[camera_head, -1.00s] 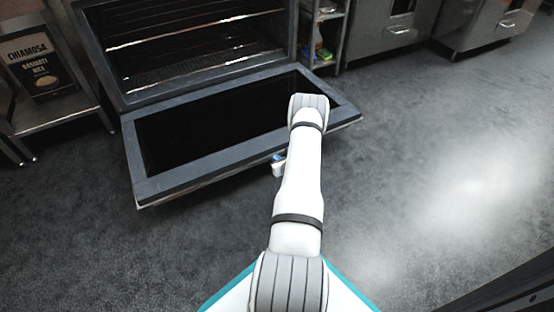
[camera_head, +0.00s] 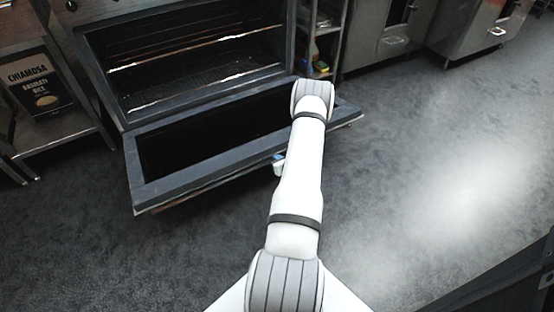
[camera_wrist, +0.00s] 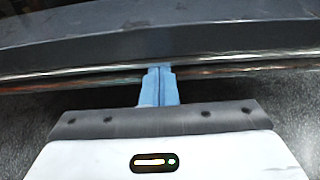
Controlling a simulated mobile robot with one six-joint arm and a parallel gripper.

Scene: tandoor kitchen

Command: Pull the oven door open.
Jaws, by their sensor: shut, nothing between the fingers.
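The oven door (camera_head: 160,196) is swung down, its dark inner panel facing up in the head view. The oven cavity (camera_head: 190,60) with its wire racks stands open behind it. In the wrist view the door (camera_wrist: 60,47) spans the top, with a shiny handle bar (camera_wrist: 240,63) along its edge. My gripper (camera_wrist: 160,72) has its blue fingers closed together at the bar, with nothing seen between them. Whether they touch the bar is unclear. In the head view my arm hides part of the door, and only a bit of the gripper shows below the door's front edge.
A steel rack (camera_head: 60,122) with a Chiamosa rice bag (camera_head: 38,84) stands left of the oven. A shelf unit (camera_head: 325,40) and steel cabinets (camera_head: 390,35) stand to the right. The grey floor (camera_head: 430,160) at right is clear.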

